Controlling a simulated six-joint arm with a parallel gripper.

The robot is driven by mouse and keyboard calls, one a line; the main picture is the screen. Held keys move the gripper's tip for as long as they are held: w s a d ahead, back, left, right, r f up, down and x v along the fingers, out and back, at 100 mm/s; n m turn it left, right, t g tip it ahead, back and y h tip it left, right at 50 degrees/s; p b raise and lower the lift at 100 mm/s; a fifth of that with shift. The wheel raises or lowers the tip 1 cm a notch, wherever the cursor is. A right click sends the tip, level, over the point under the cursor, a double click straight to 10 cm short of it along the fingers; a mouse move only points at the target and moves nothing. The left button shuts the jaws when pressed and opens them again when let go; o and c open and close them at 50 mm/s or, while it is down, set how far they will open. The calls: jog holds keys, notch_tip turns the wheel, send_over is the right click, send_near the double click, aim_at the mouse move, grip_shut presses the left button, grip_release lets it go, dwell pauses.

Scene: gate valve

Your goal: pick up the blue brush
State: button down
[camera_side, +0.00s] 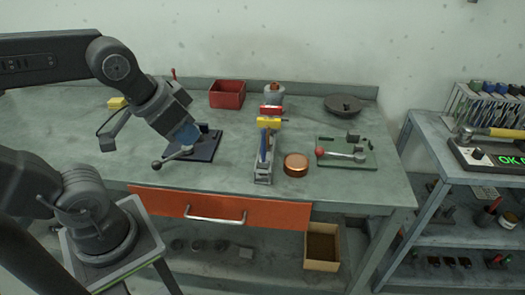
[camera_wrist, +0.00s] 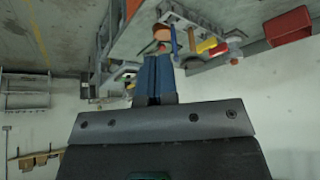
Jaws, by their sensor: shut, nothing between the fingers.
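A blue strip that looks like the blue brush (camera_side: 263,146) stands in a narrow metal rack (camera_side: 263,177) at the middle of the bench, beside yellow and red items. It also shows as a thin blue strip in the wrist view (camera_wrist: 174,42), just past my fingertips. My gripper (camera_side: 188,134) is left of the rack, above a dark plate with a lever. Its blue fingers are together and empty in the wrist view (camera_wrist: 152,76). The gripper and the brush are apart. The brush's lower part is hidden by the rack.
A copper round dish (camera_side: 296,164) sits right of the rack. A green plate with a red-knobbed lever (camera_side: 345,153) is farther right. A red bin (camera_side: 227,94), a grey container (camera_side: 274,93) and a dark disc (camera_side: 343,104) stand at the back. The dark plate (camera_side: 207,147) lies under my gripper.

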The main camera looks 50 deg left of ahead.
jog(key=c, duration=1)
grip_release()
notch_tip(320, 180, up, 2)
jog(key=m+g, duration=0.6)
jog(key=m, duration=1)
send_over(263, 161)
jog(key=f, duration=1.3)
jog(key=shift+w+a+f, duration=0.15)
jog(key=shift+w+a, duration=0.1)
